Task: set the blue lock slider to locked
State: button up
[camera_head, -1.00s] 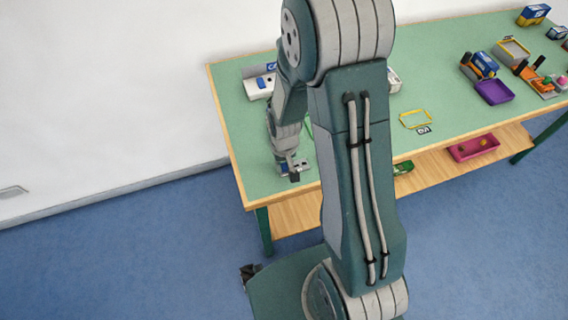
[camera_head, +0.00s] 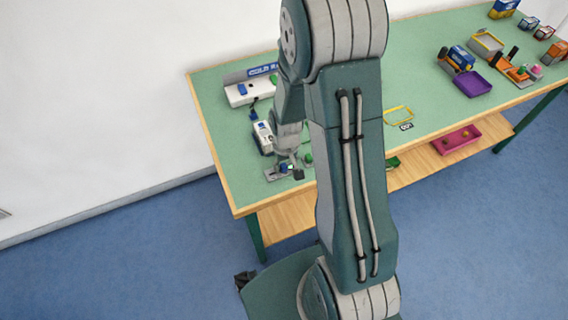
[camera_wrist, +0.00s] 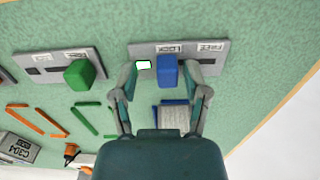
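The blue lock slider (camera_wrist: 167,71) is a blue block on a grey plate (camera_wrist: 189,50) in the wrist view. It stands below the LOCK label, with the FREE label to its right and a small bright white patch to its left. My gripper (camera_wrist: 163,78) is open, with one finger on each side of the slider. I cannot tell whether either finger touches it. In the head view my gripper (camera_head: 290,172) is low over the table's near left part. My arm hides much of that spot.
A green slider (camera_wrist: 80,74) sits on another grey plate to the left in the wrist view. Orange and green strips lie nearby. The green table (camera_head: 225,120) also holds a white box with a blue part (camera_head: 240,91), a yellow frame (camera_head: 398,115) and a purple tray (camera_head: 472,82).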

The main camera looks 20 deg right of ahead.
jog(key=shift+a+r, duration=0.15)
jog(key=shift+r, duration=0.4)
notch_tip(320, 180, up, 11)
dwell(0.5)
notch_tip(320, 180, up, 12)
jog(key=t, duration=0.3)
send_over(285, 164)
jog(key=s+a, duration=0.3)
jog(key=s, duration=0.2)
jog(key=s+a+r+t, duration=0.1)
jog(key=s+r+t, duration=0.1)
jog(key=s+r, duration=0.5)
jog(key=shift+s+a+r+t, duration=0.25)
jog(key=shift+s+a+t, duration=0.1)
jog(key=shift+s, duration=0.9)
